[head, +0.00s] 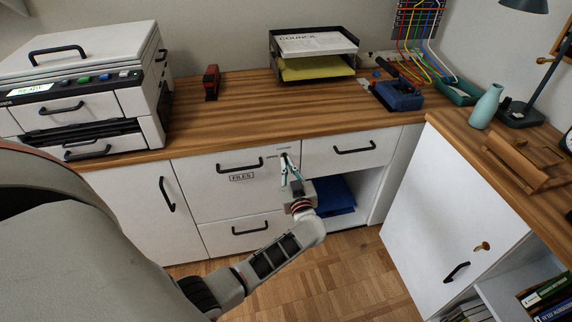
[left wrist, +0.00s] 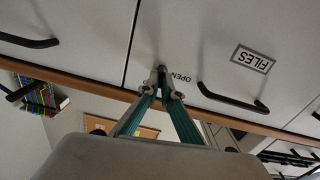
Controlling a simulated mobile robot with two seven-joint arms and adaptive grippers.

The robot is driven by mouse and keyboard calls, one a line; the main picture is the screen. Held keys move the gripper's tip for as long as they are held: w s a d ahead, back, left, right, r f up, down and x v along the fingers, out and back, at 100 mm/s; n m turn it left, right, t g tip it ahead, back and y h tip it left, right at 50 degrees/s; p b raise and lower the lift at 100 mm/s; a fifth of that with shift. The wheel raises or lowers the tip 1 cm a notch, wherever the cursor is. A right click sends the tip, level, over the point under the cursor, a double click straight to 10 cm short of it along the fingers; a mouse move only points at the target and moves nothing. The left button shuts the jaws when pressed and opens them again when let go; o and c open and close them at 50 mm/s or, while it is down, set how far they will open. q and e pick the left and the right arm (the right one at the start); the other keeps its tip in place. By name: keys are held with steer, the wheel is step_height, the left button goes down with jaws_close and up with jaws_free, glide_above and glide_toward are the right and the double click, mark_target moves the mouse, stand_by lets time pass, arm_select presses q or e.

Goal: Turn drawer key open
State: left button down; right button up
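The white FILES drawer (head: 215,190) is shut, with a black handle and a FILES label. It also shows upside down in the left wrist view (left wrist: 225,35). At its upper right corner is the small dark drawer key (head: 284,155), by small lettering; it shows between the fingertips in the left wrist view (left wrist: 162,70), next to the word OPEN. My left gripper (head: 286,161) has its teal fingers drawn together on the key at the drawer front. The fingertips hide most of the key, so its turn angle is hard to tell. My right gripper is not in view.
The wooden desktop (head: 230,110) overhangs just above the lock. A black drawer handle (head: 240,168) is left of the gripper; another drawer (head: 345,150) is to the right, above an open bay with a blue object (head: 335,195). A white side cabinet (head: 450,220) stands at right.

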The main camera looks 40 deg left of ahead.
arm_select(q)
steer(key=n, duration=1.3)
steer(key=shift+s+a+f, duration=0.1)
steer(key=shift+f, duration=0.15)
steer(key=n, duration=0.2)
steer(key=shift+n, duration=0.4)
steer(key=shift+n+b, duration=0.3)
steer(key=shift+n, duration=0.1)
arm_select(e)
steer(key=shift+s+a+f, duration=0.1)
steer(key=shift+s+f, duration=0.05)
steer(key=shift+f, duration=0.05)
arm_select(q)
steer(key=shift+r+n, duration=0.1)
steer(key=shift+n, duration=0.2)
steer(key=c, duration=2.2)
jaws_free()
steer(key=shift+c, duration=0.2)
